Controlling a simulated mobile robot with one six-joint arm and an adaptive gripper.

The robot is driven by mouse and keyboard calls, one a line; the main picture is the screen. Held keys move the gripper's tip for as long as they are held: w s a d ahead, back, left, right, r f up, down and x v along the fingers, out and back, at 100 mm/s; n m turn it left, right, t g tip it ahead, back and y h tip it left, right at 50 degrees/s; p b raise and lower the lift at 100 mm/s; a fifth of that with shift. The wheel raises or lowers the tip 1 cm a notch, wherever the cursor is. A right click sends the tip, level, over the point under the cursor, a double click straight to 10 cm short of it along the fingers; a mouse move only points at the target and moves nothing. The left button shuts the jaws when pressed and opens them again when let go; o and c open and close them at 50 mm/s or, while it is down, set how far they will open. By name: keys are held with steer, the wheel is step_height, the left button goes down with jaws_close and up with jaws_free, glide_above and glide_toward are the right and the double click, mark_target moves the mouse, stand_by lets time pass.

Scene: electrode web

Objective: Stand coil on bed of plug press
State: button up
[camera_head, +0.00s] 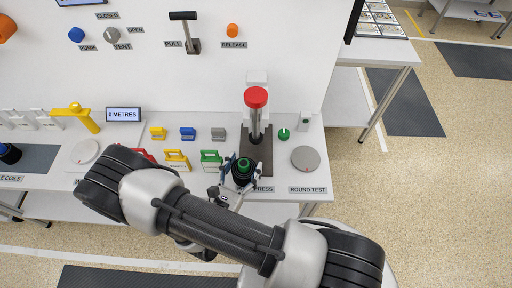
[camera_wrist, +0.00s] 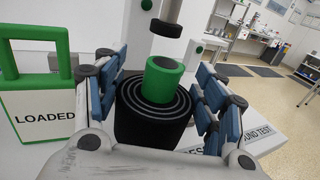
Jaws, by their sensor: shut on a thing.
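The coil (camera_wrist: 150,120) is a black wound roll with a spiral top and a green plug (camera_wrist: 165,78) in its middle. My gripper (camera_wrist: 160,85) is shut on it, with blue-padded fingers on both sides. The coil looks roughly upright. In the head view my gripper (camera_head: 241,172) holds the coil at the front left of the dark bed (camera_head: 262,150) of the plug press. I cannot tell whether the coil's underside touches anything. The press has a red cap (camera_head: 255,97) on a post. Its dark ram end (camera_wrist: 166,28) shows beyond the coil in the wrist view.
A green LOADED frame (camera_wrist: 38,85) stands close left of my gripper. Yellow (camera_head: 177,160) and green (camera_head: 211,157) holders stand left of the press. A green knob (camera_head: 284,134) and a grey round test disc (camera_head: 305,158) lie to its right.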

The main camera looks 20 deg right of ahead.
steer(key=x, duration=0.6)
steer(key=shift+b, duration=0.4)
steer(key=x, duration=0.1)
steer(key=b+x, duration=0.1)
steer(key=x, duration=0.1)
steer(key=shift+w+d+f, duration=0.1)
steer(key=shift+f, duration=0.65)
steer(key=shift+r, duration=0.1)
steer(key=shift+f+b, duration=0.25)
steer(key=shift+b, duration=0.1)
steer(key=o, duration=1.4)
steer(key=shift+o, duration=0.2)
